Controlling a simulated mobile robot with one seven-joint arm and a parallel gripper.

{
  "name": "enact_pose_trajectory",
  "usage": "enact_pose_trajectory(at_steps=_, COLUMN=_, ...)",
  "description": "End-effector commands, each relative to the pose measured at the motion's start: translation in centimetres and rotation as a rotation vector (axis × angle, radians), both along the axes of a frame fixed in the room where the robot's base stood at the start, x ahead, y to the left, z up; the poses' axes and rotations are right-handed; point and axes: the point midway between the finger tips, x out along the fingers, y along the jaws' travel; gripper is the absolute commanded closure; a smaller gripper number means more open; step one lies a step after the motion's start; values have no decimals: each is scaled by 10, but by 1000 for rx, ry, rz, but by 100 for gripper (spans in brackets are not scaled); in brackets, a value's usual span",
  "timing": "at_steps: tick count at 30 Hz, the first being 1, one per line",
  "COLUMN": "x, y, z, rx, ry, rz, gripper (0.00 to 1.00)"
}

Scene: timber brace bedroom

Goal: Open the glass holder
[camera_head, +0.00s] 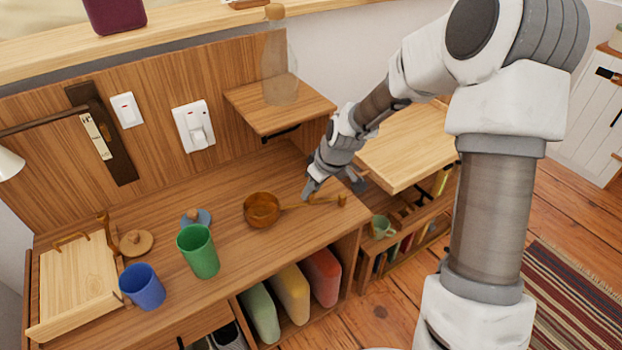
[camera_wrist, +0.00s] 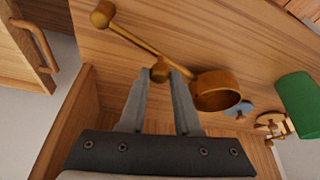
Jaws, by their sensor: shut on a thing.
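A round, hollow brown holder with a long arm, which looks like the glass holder (camera_head: 262,210), sits on the wooden counter. In the wrist view its cup (camera_wrist: 216,91) is right of my fingers. Its arm (camera_wrist: 130,42) runs to the upper left and ends in a round knob (camera_wrist: 102,14). My gripper (camera_head: 311,188) points down at the holder's arm. In the wrist view my gripper (camera_wrist: 162,76) has its fingertips close on either side of a small brown knob where the arm meets the cup side. The fingers partly hide this joint.
On the counter (camera_head: 225,268) stand a green cup (camera_head: 199,252), a blue cup (camera_head: 143,287), a grey-blue lidlike piece (camera_head: 196,218) and a brown round lid (camera_head: 136,243). A small shelf (camera_head: 283,104) bears a clear bottle (camera_head: 280,70). A light wooden surface (camera_head: 410,150) lies right of my gripper.

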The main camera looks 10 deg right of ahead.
Motion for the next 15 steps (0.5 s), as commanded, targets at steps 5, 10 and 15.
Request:
enact_pose_trajectory(at_steps=5, x=-15, y=-5, z=4, rx=4, ry=6, rz=162, gripper=100)
enact_pose_trajectory(at_steps=10, x=-26, y=-10, z=5, rx=4, ry=4, rz=314, gripper=100)
enact_pose_trajectory(at_steps=15, x=-35, y=-15, z=4, rx=3, ry=4, rz=443, gripper=100)
